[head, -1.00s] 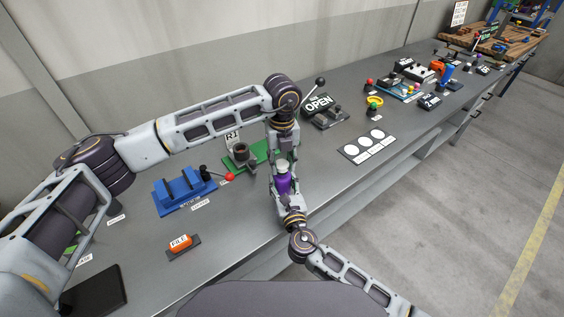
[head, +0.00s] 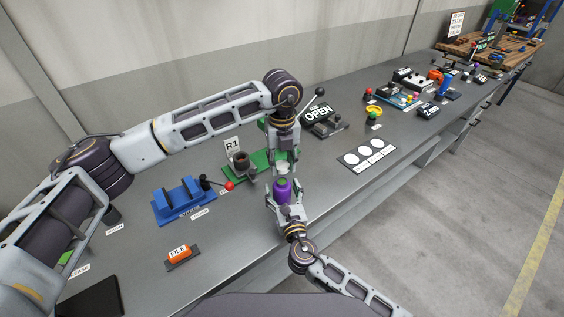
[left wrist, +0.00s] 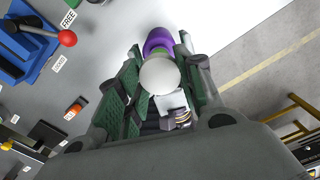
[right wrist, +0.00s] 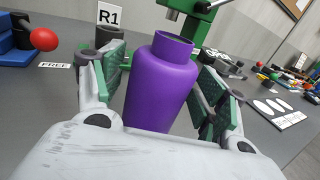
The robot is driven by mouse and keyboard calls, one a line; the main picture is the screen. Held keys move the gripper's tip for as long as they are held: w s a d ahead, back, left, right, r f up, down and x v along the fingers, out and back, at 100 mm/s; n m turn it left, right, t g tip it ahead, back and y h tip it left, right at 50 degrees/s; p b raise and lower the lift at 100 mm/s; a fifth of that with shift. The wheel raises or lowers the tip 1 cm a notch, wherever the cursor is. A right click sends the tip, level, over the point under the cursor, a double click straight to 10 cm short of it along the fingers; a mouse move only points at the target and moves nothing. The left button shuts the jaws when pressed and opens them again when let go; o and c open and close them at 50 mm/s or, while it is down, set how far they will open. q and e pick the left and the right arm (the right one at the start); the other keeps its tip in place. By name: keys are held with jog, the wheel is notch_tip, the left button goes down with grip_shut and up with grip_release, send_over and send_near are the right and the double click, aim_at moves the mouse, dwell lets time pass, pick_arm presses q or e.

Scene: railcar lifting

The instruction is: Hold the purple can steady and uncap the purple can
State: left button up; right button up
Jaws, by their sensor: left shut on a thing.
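The purple can (head: 284,191) is upright in my right gripper (head: 285,197), whose fingers are around its sides. In the right wrist view the purple can (right wrist: 160,88) shows an open, uncapped neck, with a finger pad on each side. Its lower part is hidden there. My left gripper (head: 283,168) points down just above the can, shut on the white cap (head: 282,169). In the left wrist view the white cap (left wrist: 160,75) sits between the left fingers, with the purple can (left wrist: 158,40) apart behind it.
A blue fixture (head: 183,202) with a red-knobbed lever stands left of the can. A green base (head: 243,166) with the R1 sign (head: 233,146) is behind. An orange FILE block (head: 179,252) lies at the front left.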

jog(key=shift+s, duration=0.1)
jog(key=shift+v, duration=5.9)
jog(key=shift+d, duration=0.15)
